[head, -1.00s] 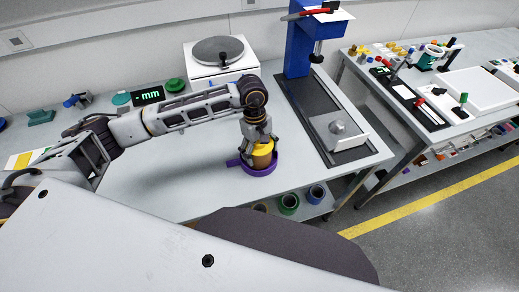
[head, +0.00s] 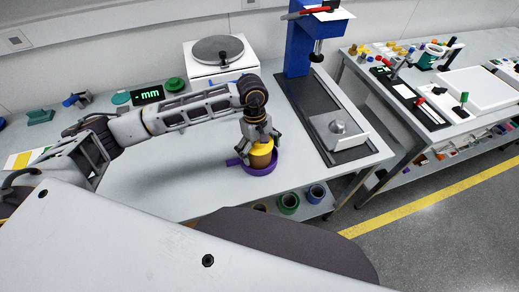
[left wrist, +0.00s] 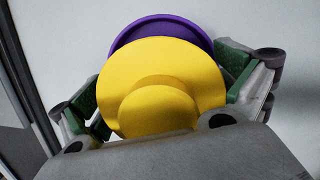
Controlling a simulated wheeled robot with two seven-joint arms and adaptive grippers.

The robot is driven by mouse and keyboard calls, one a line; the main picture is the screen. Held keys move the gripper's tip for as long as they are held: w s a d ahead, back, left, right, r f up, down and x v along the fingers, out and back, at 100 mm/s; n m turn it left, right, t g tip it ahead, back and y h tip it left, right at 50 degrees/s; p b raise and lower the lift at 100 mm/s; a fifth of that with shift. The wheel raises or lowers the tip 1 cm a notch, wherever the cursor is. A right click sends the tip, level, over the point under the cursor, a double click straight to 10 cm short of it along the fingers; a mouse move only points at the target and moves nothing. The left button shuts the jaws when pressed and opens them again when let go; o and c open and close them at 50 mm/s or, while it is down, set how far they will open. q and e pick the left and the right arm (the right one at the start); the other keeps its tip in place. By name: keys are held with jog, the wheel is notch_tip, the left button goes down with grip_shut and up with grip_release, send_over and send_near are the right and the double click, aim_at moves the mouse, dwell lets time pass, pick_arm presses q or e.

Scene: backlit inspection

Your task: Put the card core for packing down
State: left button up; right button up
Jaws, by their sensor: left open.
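The card core (head: 261,160) is a brownish cylinder with a yellow top, standing upright in a purple dish (head: 262,173) with a short handle, near the front edge of the bench. In the left wrist view its yellow round top with a central knob (left wrist: 160,72) fills the middle, with the purple rim (left wrist: 152,27) behind it. My left gripper (head: 261,143) is directly above, its fingers spread open on both sides of the yellow top. The core's lower part is hidden by the dish. My right gripper is not in view.
A blue column stand (head: 300,50) with a dark base is right of the dish. A white unit with a grey round plate (head: 218,50) stands behind. A small display (head: 148,95) is at the back left. Bare bench (head: 185,180) lies left of the dish.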

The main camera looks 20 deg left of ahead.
pick_arm(q)
jog(key=shift+r, duration=0.1)
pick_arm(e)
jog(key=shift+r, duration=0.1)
pick_arm(q)
jog(key=r, duration=0.5)
jog(key=shift+w+a+r, duration=0.3)
jog(key=shift+w+a, duration=0.05)
jog(key=r, duration=0.3)
jog(key=r+b, duration=0.1)
jog(key=r, duration=0.1)
jog(key=shift+w+a+r, duration=0.2)
jog(key=shift+w+a, duration=0.05)
jog(key=shift+a, duration=0.05)
jog(key=shift+r, duration=0.4)
jog(key=shift+a, duration=0.1)
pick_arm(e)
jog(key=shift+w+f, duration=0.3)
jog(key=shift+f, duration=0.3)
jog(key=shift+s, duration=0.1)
